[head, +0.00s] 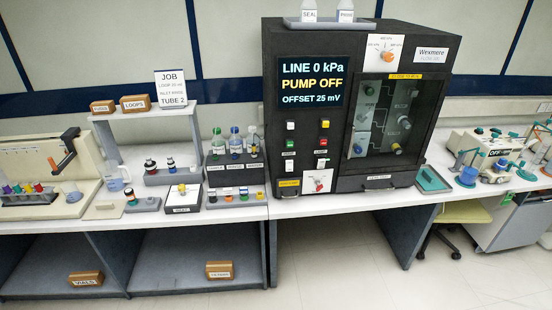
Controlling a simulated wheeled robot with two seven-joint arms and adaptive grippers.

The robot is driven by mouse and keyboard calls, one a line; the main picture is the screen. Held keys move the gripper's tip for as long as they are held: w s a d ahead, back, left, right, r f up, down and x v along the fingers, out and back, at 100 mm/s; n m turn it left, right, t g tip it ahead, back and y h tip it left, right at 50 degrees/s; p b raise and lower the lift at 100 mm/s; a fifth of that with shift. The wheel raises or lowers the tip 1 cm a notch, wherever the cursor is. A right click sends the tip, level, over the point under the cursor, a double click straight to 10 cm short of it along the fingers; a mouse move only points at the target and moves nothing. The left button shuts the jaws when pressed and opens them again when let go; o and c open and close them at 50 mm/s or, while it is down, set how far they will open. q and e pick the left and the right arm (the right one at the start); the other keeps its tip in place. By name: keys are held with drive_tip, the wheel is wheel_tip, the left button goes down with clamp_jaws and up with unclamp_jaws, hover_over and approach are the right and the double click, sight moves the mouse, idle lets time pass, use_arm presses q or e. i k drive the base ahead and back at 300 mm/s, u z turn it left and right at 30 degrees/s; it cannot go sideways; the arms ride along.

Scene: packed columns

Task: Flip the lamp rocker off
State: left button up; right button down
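The black instrument cabinet (350,40) stands on the bench at centre. Its screen (312,83) reads LINE 0 kPa, PUMP OFF and OFFSET 25 mV. Below the screen are two columns of small controls. Neither gripper is in view.
A white plate with a red-tipped knob (319,181) sits at the cabinet's lower left. A glazed door (385,115) fills its right side. Bottles (236,140) stand close left of the cabinet. A green tray (432,180) lies to its right. Floor in front is clear.

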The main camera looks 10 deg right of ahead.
sight(321, 163)
drive_tip(key=u, duration=0.2)
drive_tip(key=i, duration=1.55)
drive_tip(key=z, duration=0.6)
